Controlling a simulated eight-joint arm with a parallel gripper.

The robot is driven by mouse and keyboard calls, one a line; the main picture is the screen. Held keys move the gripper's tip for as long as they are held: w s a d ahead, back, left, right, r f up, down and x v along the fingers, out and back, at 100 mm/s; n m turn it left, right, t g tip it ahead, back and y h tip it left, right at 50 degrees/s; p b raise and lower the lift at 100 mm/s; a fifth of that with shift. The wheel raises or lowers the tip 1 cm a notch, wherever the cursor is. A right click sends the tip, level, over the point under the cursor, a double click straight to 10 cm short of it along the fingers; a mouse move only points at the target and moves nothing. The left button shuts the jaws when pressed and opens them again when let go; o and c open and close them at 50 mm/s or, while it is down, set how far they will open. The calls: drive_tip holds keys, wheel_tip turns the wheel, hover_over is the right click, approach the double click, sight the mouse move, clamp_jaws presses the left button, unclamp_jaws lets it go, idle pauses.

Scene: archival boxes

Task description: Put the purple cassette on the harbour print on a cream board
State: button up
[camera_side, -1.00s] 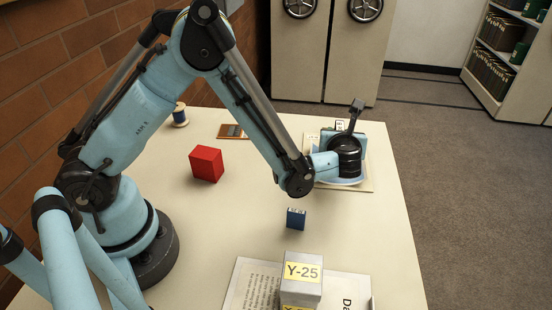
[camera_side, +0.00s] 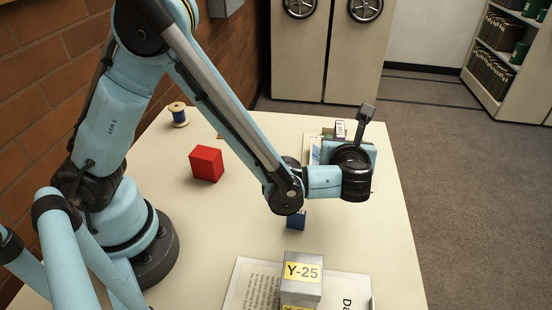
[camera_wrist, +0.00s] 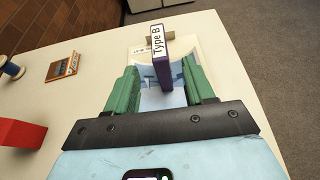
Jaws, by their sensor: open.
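The purple cassette (camera_wrist: 161,66), with a white "Type B" label, stands upright on the harbour print (camera_wrist: 151,101) in the wrist view. The print is pale blue on a cream board (camera_wrist: 188,48). In the side view the cassette's label (camera_side: 340,127) shows behind my wrist, which hides most of the print and board. My gripper (camera_wrist: 162,68) is open, with one green finger on each side of the cassette's lower part in the picture. Gaps show between the fingers and the cassette. The fingers are mostly hidden in the side view.
A red block (camera_side: 207,164) and a blue thread spool (camera_side: 178,114) stand on the left. A small orange picture card (camera_wrist: 63,65) lies near the spool. A small blue box (camera_side: 296,221) and a grey Y-25 box (camera_side: 301,276) stand nearer the side camera.

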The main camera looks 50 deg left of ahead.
drive_tip(key=s+a+r+n+h, duration=0.1)
drive_tip(key=s+a+n+h, duration=0.2)
drive_tip(key=n, duration=0.6)
drive_tip(key=s+a+r+n+g+h, duration=0.1)
drive_tip(key=s+a+r+n+h, duration=0.1)
drive_tip(key=s+n, duration=0.4)
drive_tip(key=s+a+r+n+g+h, duration=0.1)
drive_tip(key=s+a+r+n+h, duration=0.1)
drive_tip(key=n, duration=1)
drive_tip(key=s+a+h, duration=0.1)
drive_tip(key=s+h, duration=0.1)
drive_tip(key=s, duration=0.1)
drive_tip(key=shift+s+a+r+h, duration=0.2)
drive_tip(key=shift+a+h, duration=0.1)
drive_tip(key=shift+a, duration=0.05)
